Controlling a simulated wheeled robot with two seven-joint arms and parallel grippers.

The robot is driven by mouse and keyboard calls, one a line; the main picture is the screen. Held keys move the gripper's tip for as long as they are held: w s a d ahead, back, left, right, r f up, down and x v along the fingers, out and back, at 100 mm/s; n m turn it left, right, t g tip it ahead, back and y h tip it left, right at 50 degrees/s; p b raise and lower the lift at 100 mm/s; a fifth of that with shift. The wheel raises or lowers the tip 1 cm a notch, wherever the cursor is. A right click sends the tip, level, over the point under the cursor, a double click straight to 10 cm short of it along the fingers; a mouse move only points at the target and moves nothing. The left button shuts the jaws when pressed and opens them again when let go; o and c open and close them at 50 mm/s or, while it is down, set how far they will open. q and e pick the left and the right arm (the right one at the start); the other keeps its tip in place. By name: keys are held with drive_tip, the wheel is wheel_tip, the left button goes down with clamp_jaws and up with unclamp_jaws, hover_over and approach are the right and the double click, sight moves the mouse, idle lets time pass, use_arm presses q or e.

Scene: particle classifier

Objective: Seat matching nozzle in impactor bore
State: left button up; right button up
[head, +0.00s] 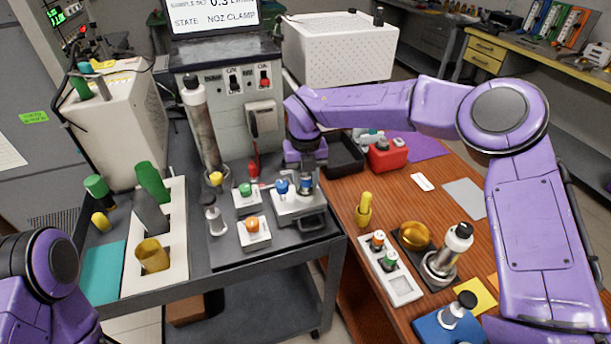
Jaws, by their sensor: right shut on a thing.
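My right gripper (306,172) points down over a light grey block (299,205) on the cart. It is shut on a small blue-banded piece (306,185), which looks like a nozzle; the fingers hide most of it. The piece is at the top of the block, beside a blue knob (282,186). I cannot tell how deep it sits in a bore. A white rack (402,288) on the wooden table holds an orange-topped nozzle (377,239) and a green-topped nozzle (389,260); its front place looks empty. My left gripper is out of view.
Blocks with a green knob (245,190) and an orange knob (253,226) stand close left of the grey block. A tall cylinder (201,120) stands behind. The screen (213,15) reads "NOZ CLAMP". A red case (387,154) and amber dish (415,235) are to the right.

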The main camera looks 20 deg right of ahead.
sight(306, 176)
drive_tip(key=shift+s+f, duration=0.1)
drive_tip(key=shift+f, duration=0.05)
drive_tip(key=o, duration=0.8)
drive_tip(key=shift+r, duration=0.4)
wheel_tip(306, 176, up, 12)
drive_tip(key=shift+f+b, duration=0.15)
drive_tip(key=shift+b, duration=0.45)
